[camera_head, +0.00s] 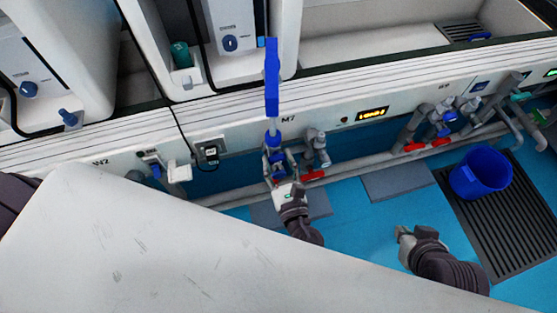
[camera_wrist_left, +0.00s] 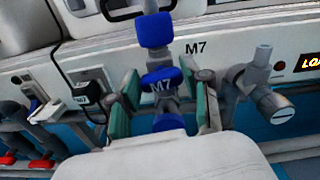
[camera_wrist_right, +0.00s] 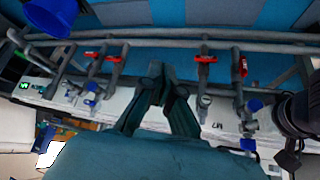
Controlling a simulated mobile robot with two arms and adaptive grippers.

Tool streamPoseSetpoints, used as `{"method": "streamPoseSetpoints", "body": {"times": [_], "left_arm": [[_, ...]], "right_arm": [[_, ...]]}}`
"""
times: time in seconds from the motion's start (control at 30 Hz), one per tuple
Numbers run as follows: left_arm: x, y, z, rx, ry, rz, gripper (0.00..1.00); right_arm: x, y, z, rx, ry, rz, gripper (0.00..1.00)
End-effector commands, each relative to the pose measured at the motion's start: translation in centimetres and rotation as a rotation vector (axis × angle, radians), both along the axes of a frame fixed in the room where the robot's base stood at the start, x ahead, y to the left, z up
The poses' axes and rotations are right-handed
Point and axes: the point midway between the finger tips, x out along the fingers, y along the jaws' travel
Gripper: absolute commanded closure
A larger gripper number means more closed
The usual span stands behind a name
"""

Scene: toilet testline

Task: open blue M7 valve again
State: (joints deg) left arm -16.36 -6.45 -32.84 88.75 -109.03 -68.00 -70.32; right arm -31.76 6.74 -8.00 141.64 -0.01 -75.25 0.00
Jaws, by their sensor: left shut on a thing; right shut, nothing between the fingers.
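The blue M7 valve (camera_head: 274,141) is on the front of the white bench, by the M7 label. My right gripper (camera_head: 402,234) hangs over the blue floor, away from the valve. In the right wrist view its fingers (camera_wrist_right: 168,82) are shut and empty.
A tall blue part (camera_head: 272,78) rises above the valve. A grey tap (camera_head: 316,148) is just right of it. Pipes with red handles (camera_head: 314,176) run below. A blue bucket (camera_head: 480,174) stands on a floor grate at right. A white slab (camera_head: 130,245) covers the lower left.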

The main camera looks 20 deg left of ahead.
Motion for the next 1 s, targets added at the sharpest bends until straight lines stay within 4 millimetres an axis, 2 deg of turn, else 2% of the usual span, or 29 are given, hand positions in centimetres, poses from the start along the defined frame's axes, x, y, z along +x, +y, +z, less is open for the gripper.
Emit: {"method": "streamPoseSetpoints", "body": {"times": [0.27,0.5,1.0], "left_arm": [[0.0,0.2,0.0,-0.171,-0.12,0.001,0.87],[0.0,0.2,0.0,-0.302,-0.21,0.002,0.87],[-0.1,0.3,0.0,-0.407,-0.28,0.002,0.87]], "right_arm": [[0.4,0.1,0.1,0.005,-0.026,0.001,1.0],[1.6,0.6,0.7,0.021,-0.097,0.008,1.0],[3.3,1.1,1.7,0.038,-0.184,0.015,1.0]]}}
